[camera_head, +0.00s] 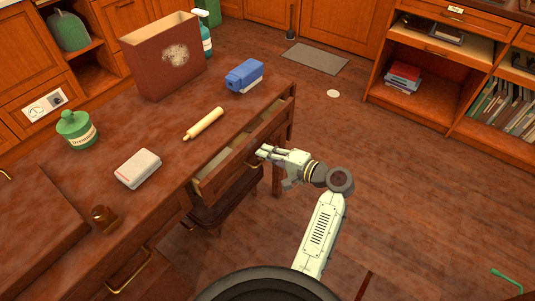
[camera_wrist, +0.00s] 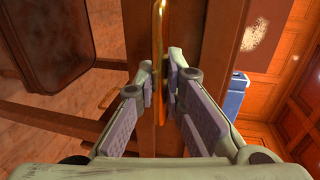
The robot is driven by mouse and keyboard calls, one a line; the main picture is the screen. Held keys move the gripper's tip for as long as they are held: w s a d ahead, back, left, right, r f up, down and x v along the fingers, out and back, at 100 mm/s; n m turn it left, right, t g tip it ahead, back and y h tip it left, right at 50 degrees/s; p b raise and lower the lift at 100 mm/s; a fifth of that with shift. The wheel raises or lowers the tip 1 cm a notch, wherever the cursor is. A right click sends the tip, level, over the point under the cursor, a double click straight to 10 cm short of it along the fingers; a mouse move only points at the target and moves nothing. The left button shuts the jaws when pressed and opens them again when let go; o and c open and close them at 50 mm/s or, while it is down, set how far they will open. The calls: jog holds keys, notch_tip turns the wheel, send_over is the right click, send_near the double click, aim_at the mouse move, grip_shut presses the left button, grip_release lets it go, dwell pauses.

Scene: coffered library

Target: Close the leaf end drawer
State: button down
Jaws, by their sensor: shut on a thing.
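The wooden drawer (camera_head: 222,180) under the near long side of the desk (camera_head: 165,170) stands partly open, with a narrow strip of its inside showing. My gripper (camera_head: 263,153) is at the drawer's front. In the wrist view my gripper (camera_wrist: 163,78) is shut on the brass handle (camera_wrist: 158,40), with its fingers on either side of the bar. The drawer front (camera_wrist: 192,38) shows behind the fingers. Part of the handle is hidden by my fingers.
On the desk are a rolling pin (camera_head: 203,123), a blue container (camera_head: 244,75), a brown box (camera_head: 160,58), a green jar (camera_head: 76,130) and a white-topped block (camera_head: 138,168). A dark-seated chair (camera_head: 215,213) stands below the drawer. Floor to the right (camera_head: 400,190) is clear.

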aim_at(257, 148)
dwell(0.4)
jog(key=x, duration=0.2)
jog(key=r+x, duration=0.1)
jog(key=x, duration=0.1)
jog(key=shift+w+a, duration=0.15)
jog(key=shift+a, duration=0.05)
jog(key=c, duration=1.8)
grip_release()
jog(key=shift+o, duration=0.7)
jog(key=v, duration=1.2)
